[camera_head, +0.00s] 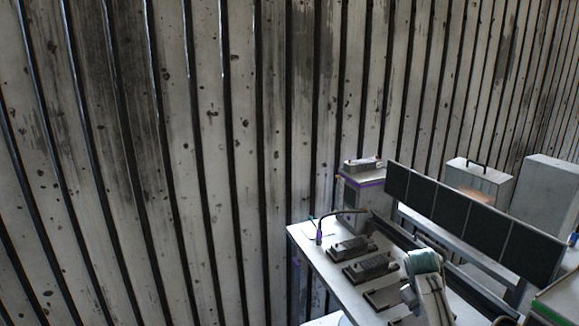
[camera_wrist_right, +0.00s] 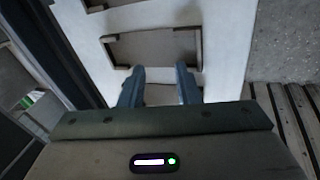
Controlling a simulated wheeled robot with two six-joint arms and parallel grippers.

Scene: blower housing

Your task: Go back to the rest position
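My right gripper (camera_wrist_right: 158,84) shows in the right wrist view with its two dark fingers apart and nothing between them. It is above a white bench top (camera_wrist_right: 218,85) that carries dark fixture plates (camera_wrist_right: 155,48). In the head view a white arm link with a teal band (camera_head: 424,262), which looks like mine, rises at the bottom beside the bench (camera_head: 308,236); its gripper cannot be made out there. My left gripper is in neither view.
Several dark fixtures (camera_head: 368,267) stand on the bench, with a thin bent lamp-like stand (camera_head: 319,235) at its far left corner. A row of dark panels (camera_head: 470,220) runs behind it. Grey boxes (camera_head: 480,184) stand further back. A ribbed, stained wall (camera_head: 200,150) fills the left.

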